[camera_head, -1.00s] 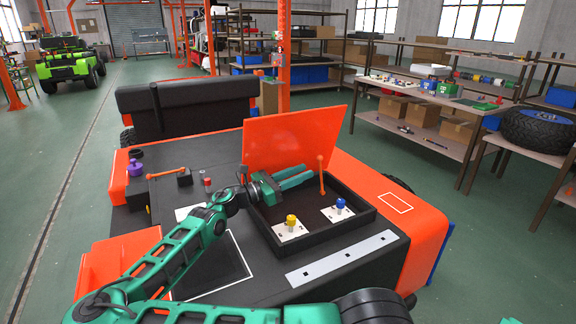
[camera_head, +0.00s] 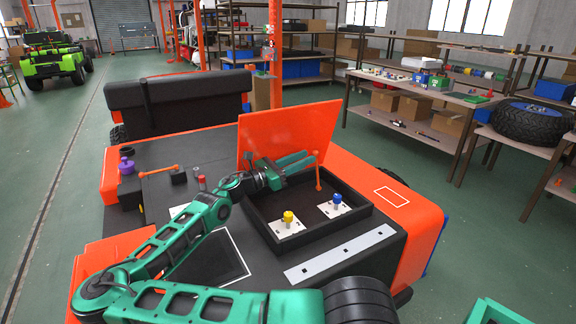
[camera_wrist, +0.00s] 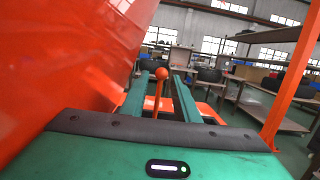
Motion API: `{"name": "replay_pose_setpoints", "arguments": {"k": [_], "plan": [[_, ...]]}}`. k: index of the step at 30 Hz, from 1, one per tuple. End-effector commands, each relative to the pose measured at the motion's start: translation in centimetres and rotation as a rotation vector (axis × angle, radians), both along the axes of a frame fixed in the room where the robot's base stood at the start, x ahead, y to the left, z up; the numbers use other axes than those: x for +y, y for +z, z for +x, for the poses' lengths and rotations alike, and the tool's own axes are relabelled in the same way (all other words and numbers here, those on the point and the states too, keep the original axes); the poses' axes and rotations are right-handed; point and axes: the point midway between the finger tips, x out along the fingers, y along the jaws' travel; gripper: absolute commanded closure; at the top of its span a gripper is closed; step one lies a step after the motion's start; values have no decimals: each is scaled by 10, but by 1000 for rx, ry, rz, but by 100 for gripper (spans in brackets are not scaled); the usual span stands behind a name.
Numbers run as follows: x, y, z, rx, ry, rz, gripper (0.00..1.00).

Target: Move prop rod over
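The prop rod (camera_head: 318,174) is a thin orange rod with a ball top, standing nearly upright in the black open bay (camera_head: 262,228) beside the raised orange lid (camera_head: 290,130). My gripper (camera_head: 313,157) is level with the rod's upper part and points right along the lid. In the wrist view the prop rod (camera_wrist: 158,90) shows in the gap between the two green fingers (camera_wrist: 160,96), with clear space on both sides. The gripper is open. I cannot tell exactly how far the fingertips reach past the rod.
The bay holds a yellow knob (camera_head: 288,217) and a blue knob (camera_head: 337,199) on white plates. The lid stands close beside my gripper. An orange lever (camera_head: 160,171) and a purple knob (camera_head: 127,166) are at the left. A loaded table (camera_head: 440,92) stands at the right.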

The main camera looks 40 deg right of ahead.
Motion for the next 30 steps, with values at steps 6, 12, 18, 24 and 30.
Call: {"name": "replay_pose_setpoints", "arguments": {"k": [6,12,18,24,30], "plan": [[-28,5,-7,0,-2,-1,72],[-25,5,-5,0,3,0,95],[-22,4,-3,0,6,0,95],[-12,0,1,0,9,1,95],[-1,-4,4,2,12,1,95]]}}
